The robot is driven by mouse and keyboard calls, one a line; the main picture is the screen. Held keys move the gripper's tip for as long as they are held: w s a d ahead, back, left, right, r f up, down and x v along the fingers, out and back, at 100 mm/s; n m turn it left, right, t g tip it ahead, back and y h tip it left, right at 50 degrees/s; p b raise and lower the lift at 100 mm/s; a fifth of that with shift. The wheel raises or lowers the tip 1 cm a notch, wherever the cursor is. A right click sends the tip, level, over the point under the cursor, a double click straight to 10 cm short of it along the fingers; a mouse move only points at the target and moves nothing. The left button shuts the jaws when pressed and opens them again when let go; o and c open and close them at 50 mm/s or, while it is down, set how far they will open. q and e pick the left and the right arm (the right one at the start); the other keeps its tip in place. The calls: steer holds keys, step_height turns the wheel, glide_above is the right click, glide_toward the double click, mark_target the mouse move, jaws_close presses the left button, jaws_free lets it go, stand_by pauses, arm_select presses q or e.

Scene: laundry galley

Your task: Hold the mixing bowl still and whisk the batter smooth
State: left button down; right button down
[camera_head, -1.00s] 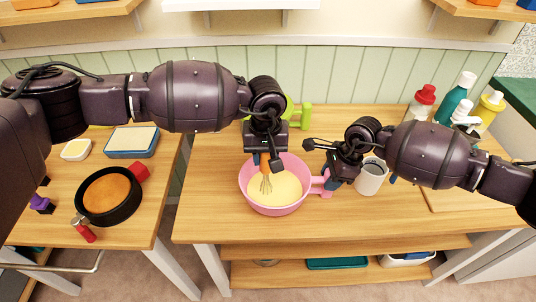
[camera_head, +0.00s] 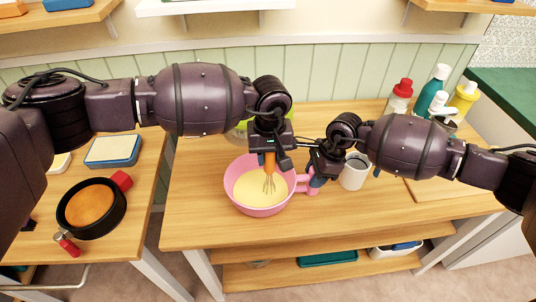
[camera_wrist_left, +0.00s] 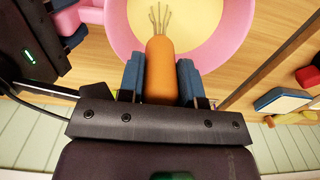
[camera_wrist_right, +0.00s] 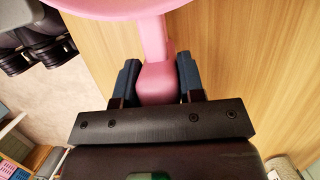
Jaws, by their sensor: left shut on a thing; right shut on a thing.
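The pink mixing bowl (camera_head: 262,209) stands on the wooden table with pale yellow batter (camera_head: 256,188) inside. My left gripper (camera_head: 269,155) is above the bowl, shut on the orange handle of the whisk (camera_head: 269,162). The whisk's wires reach down into the batter, and the handle fills the jaws in the left wrist view (camera_wrist_left: 160,72). My right gripper (camera_head: 315,178) is at the bowl's right side, shut on its pink handle, which also shows between the fingers in the right wrist view (camera_wrist_right: 155,82).
A white mug (camera_head: 354,172) stands close to the right of my right gripper. Several bottles (camera_head: 431,92) stand at the back right. A black round pan (camera_head: 92,208) and a blue-rimmed dish (camera_head: 113,150) sit on the left table. The table's front is clear.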

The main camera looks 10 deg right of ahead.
arm_select(q)
steer(key=shift+a, duration=1.25)
stand_by(0.3)
steer(key=shift+a, duration=1.15)
steer(key=shift+d, duration=0.1)
steer(key=shift+w+d, duration=0.1)
steer(key=shift+d, duration=2.2)
steer(key=shift+a, duration=2.45)
